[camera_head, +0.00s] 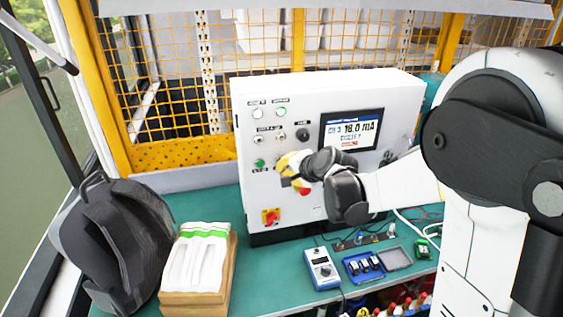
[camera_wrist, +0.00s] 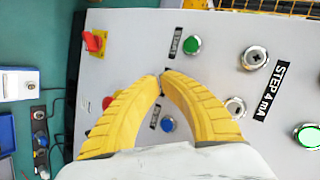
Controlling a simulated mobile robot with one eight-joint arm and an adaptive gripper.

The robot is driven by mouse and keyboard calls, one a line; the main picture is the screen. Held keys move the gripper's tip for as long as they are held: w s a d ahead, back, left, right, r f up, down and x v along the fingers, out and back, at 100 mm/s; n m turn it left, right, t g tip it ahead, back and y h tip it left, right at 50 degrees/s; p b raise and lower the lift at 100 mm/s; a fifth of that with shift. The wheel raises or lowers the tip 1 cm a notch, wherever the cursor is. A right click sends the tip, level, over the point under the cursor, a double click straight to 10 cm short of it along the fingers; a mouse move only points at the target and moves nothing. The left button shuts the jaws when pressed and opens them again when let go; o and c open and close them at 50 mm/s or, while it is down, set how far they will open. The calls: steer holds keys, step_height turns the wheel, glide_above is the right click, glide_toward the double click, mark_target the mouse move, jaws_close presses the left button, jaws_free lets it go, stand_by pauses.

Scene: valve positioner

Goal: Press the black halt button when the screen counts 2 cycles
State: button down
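The white control cabinet (camera_head: 345,190) stands on the bench. Its screen (camera_head: 350,129) reads about 18.0 mA; a smaller blue line below looks like a cycle count, but I cannot read its digit surely. My gripper (camera_head: 283,172) is in front of the lower left panel. In the wrist view my gripper (camera_wrist: 161,74) has its yellow fingertips together, with nothing seen between them. The tips appear close to the panel; contact cannot be told. A green start button (camera_wrist: 191,45) and a blue button (camera_wrist: 168,124) flank them. I cannot make out the black halt button; the fingers may hide it.
A red rotary switch (camera_head: 270,216) sits low on the panel, and a black knob (camera_head: 303,134) higher up. A blue meter (camera_head: 322,268) and small tray (camera_head: 364,267) lie in front.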

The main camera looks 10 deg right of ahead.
steer(key=shift+w, duration=0.2)
steer(key=shift+w, duration=0.25)
steer(key=shift+w, duration=0.4)
stand_by(0.8)
steer(key=shift+s, duration=0.85)
steer(key=s, duration=0.5)
stand_by(0.3)
stand_by(0.5)
